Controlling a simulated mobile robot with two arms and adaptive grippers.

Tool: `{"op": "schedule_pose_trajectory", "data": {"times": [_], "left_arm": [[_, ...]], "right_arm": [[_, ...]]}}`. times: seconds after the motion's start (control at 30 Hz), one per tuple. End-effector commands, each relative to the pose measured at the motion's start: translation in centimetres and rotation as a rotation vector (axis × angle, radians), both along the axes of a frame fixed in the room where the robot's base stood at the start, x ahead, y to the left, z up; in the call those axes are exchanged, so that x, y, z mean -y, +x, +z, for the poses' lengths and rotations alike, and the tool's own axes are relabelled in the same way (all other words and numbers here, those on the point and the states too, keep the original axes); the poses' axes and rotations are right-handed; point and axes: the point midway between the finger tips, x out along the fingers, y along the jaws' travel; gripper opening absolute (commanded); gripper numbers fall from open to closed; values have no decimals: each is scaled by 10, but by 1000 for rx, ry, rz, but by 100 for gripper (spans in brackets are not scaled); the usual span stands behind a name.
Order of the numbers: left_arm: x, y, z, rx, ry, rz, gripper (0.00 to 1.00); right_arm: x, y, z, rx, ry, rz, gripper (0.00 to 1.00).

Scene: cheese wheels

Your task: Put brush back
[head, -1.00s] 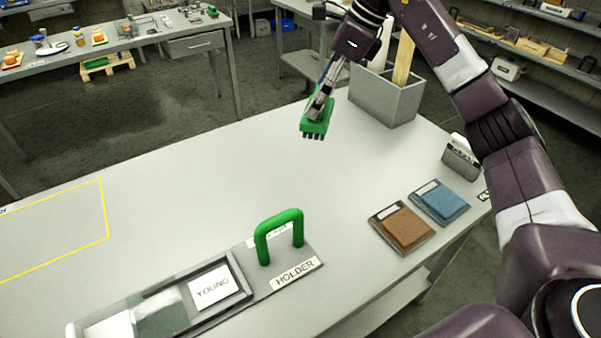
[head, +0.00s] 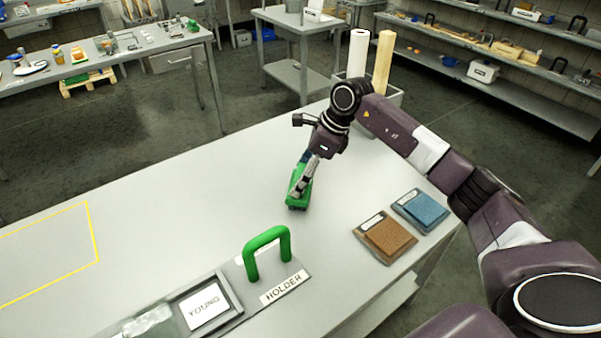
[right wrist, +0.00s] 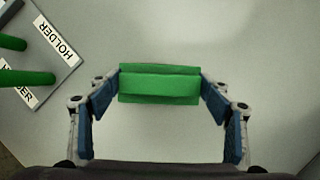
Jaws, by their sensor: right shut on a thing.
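The green brush (head: 299,187) is in my right gripper (head: 302,178), in the middle of the head view. In the right wrist view the green brush (right wrist: 160,84) sits between the two fingers of my right gripper (right wrist: 160,88), which are shut on it. The green holder (head: 267,252), an arch on a grey base labelled HOLDER, stands nearer and to the left of the brush. Part of the holder (right wrist: 28,77) shows at the left of the right wrist view. The gap between brush and table is hard to judge. My left gripper is not in view.
A tray labelled YOUNG (head: 204,306) lies left of the holder. A brown pad (head: 385,236) and a blue pad (head: 420,209) lie to the right. A grey box (head: 395,97) with two upright rolls stands behind my arm. The table's middle left is clear.

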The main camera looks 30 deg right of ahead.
Motion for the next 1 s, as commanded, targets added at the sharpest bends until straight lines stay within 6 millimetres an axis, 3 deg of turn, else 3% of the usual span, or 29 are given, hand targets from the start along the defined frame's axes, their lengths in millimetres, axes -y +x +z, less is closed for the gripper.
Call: {"op": "schedule_pose_trajectory", "data": {"times": [0.37,0.4,0.53,0.83,1.0], "left_arm": [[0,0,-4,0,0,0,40],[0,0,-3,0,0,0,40],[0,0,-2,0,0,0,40],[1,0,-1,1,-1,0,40],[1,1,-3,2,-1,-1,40]], "right_arm": [[0,1,-6,4,0,0,49],[0,1,-5,3,0,-1,74],[0,1,-5,3,0,-1,88],[0,1,-4,2,1,0,90],[4,-1,8,6,-1,-1,90]]}}
